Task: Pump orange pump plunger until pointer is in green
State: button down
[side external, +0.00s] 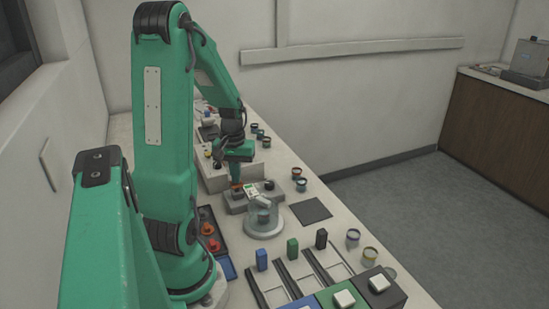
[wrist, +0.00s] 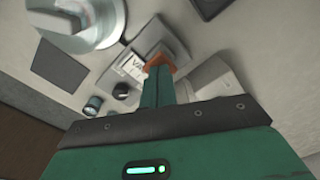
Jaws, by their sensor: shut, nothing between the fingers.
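The orange pump plunger (wrist: 158,57) shows at the tip of my gripper (wrist: 159,75) in the wrist view. My gripper is shut, its green fingers together, with the tips over the plunger and hiding part of it. I cannot tell whether they touch. In the side view my gripper (side external: 236,181) points down at the orange plunger (side external: 238,187) on a grey pump block (side external: 236,203). A white lettered gauge panel (wrist: 132,66) sits beside the plunger. Its pointer and green zone are too small to read.
A clear dome on a round pale base (side external: 264,228) stands just in front of the pump. A dark square pad (side external: 311,210) lies to its right. Small jars (side external: 299,183) stand near the bench's right edge. A tray with red knobs (side external: 208,232) lies left.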

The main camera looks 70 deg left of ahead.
jog(key=shift+f, duration=0.95)
jog(key=shift+r, duration=1.55)
jog(key=shift+f, duration=1.55)
jog(key=shift+r, duration=1.55)
